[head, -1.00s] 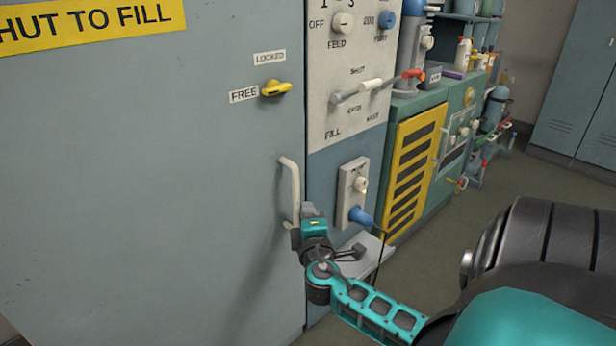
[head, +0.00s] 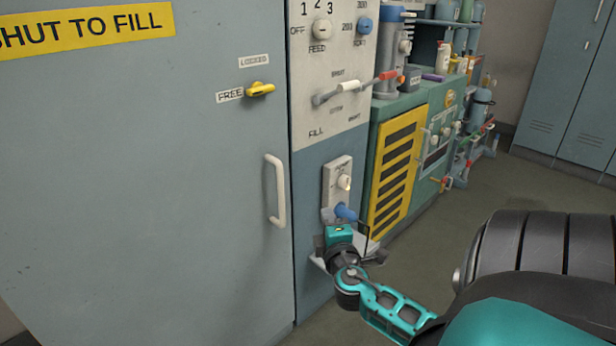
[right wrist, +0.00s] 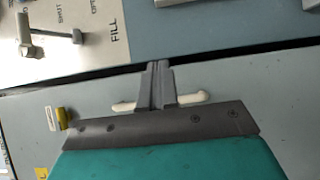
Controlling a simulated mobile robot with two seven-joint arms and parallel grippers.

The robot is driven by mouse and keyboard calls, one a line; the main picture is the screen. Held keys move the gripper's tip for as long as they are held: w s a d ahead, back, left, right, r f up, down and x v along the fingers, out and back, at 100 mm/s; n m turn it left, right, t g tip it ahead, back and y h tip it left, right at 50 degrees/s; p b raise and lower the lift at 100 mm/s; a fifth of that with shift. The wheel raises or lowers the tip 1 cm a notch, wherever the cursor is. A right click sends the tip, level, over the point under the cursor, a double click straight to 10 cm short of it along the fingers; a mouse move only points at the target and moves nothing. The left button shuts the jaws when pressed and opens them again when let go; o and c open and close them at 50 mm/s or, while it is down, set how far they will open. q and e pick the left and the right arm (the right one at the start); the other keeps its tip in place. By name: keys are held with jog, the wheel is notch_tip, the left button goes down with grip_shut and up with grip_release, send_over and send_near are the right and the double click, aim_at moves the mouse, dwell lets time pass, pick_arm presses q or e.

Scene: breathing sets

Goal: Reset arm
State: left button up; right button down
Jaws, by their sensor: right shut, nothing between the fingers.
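My right gripper (head: 338,238) shows low in the head view, in front of the blue lower panel and just right of the grey door (head: 130,180). In the right wrist view its fingers (right wrist: 158,72) are together and empty. The white door handle (head: 276,190) is left of the gripper in the head view, with a clear gap between them. In the right wrist view the handle (right wrist: 190,98) is partly hidden behind the fingers. My left gripper is in neither view.
The yellow latch (head: 260,89) sits beside the FREE label. A small box with a blue spout (head: 345,212) is close above the gripper. A lever (head: 345,88) crosses the white panel. A green cabinet (head: 430,140) stands farther right, with open floor (head: 500,205) before it.

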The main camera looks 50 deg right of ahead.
jog(key=shift+s+d, duration=0.45)
jog(key=shift+s, duration=0.45)
jog(key=shift+s+d, duration=0.45)
jog(key=shift+s, duration=0.4)
